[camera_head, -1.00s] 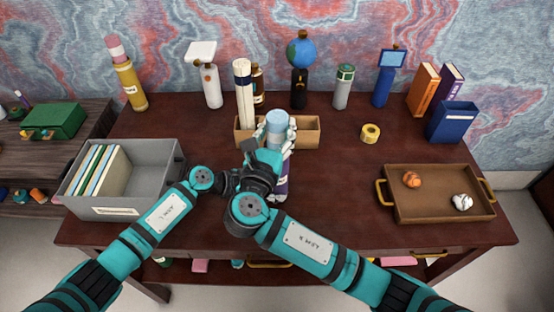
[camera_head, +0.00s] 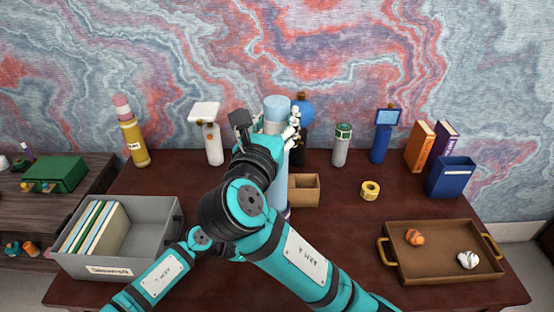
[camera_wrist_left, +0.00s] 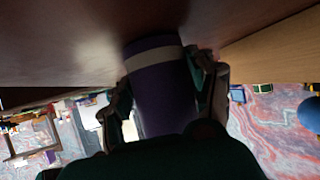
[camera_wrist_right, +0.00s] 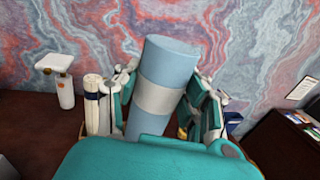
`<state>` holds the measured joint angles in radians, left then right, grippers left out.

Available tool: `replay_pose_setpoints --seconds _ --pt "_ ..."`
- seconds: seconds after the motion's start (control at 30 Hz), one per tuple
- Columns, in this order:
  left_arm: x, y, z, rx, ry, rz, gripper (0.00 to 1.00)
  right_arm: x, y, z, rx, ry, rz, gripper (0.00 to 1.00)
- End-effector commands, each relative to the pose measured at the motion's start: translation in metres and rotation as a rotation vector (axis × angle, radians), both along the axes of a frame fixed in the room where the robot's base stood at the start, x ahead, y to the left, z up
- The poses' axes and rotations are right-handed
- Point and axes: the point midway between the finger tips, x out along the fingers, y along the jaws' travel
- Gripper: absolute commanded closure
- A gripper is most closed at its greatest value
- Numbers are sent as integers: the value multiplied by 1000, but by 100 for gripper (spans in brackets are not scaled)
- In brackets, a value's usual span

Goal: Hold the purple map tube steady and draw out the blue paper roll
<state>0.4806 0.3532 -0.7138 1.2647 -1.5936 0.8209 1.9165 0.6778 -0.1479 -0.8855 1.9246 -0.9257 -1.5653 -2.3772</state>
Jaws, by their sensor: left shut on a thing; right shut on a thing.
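The blue paper roll (camera_head: 277,104) stands upright in the head view, with a pale band around it. My right gripper (camera_head: 280,132) is shut on it and holds it high above the desk. In the right wrist view the roll (camera_wrist_right: 170,60) is between the fingers. The purple map tube (camera_wrist_left: 163,85) fills the middle of the left wrist view, with a pale band near its end at the desk. My left gripper (camera_wrist_left: 167,98) is shut around it. In the head view my right arm hides the left gripper and most of the tube; whether the roll's lower end is still inside is hidden.
A wooden box (camera_head: 305,190) stands behind the tube, partly hidden. White rolls with a dark band (camera_wrist_right: 93,105) stand left of the blue roll. A grey bin (camera_head: 150,262) is at left, a brown tray (camera_head: 440,265) at right. Yellow tape (camera_head: 370,189) lies between, with clear desk around it.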

Motion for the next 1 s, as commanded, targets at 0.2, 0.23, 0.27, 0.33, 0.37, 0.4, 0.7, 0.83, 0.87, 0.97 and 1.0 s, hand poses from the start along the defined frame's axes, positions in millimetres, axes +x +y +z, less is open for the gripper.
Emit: replay_pose_setpoints --seconds 0.2,0.23,0.27,0.33,0.37,0.4,0.7,0.83,0.87,0.97,1.0 --pt "0 0 -1 1 0 0 60 0 0 63 3 -6 0 100" --pt "0 0 -1 1 0 0 60 0 0 69 3 -5 0 100" --pt "0 0 -1 1 0 0 60 0 1 74 3 -4 1 100" --pt "0 0 -1 1 0 0 60 0 0 85 2 -5 0 100" --pt "0 0 -1 1 0 0 60 0 0 89 2 -4 -1 100" --pt "0 0 -1 1 0 0 60 0 0 93 0 -3 -1 100" --pt "0 0 -1 2 1 0 60 0 0 104 0 0 0 100" --pt "0 0 -1 2 1 0 60 0 0 103 0 0 0 100" --pt "0 0 -1 1 0 0 41 0 0 103 0 0 0 100" --pt "0 0 -1 1 0 0 28 0 0 103 0 0 0 100" --pt "0 0 -1 1 0 0 23 0 0 103 0 0 0 100"
